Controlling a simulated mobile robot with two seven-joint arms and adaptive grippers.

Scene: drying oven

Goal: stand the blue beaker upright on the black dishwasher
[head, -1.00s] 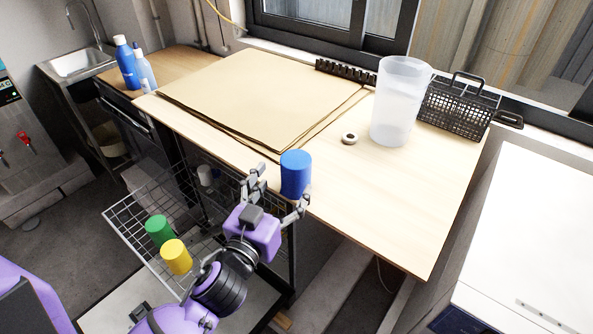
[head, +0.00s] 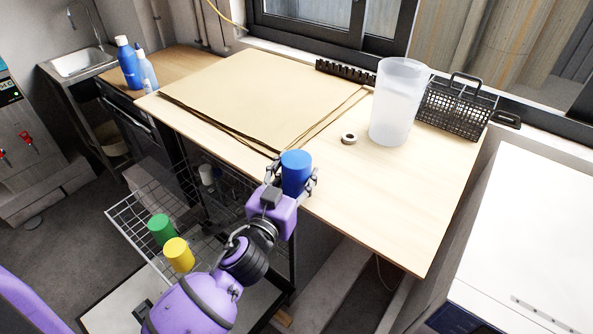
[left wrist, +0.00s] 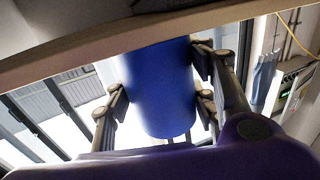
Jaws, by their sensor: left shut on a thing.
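The blue beaker (head: 296,171) is at the front edge of the wooden top, roughly vertical. Its upper face looks plain blue; I cannot tell which end is its mouth. My left gripper (head: 291,181) is shut on its sides from the front. In the left wrist view the beaker (left wrist: 161,90) sits between the two fingers (left wrist: 163,100), with the wooden edge across the top of the picture. Whether the beaker touches the top is unclear. My right gripper is out of view.
A pulled-out wire rack (head: 128,214) holds a green beaker (head: 161,229) and a yellow beaker (head: 179,254). On the wooden top (head: 400,210) are cardboard sheets (head: 260,95), a tape roll (head: 349,138), a translucent container (head: 397,105) and a black basket (head: 455,105). The top's front right is clear.

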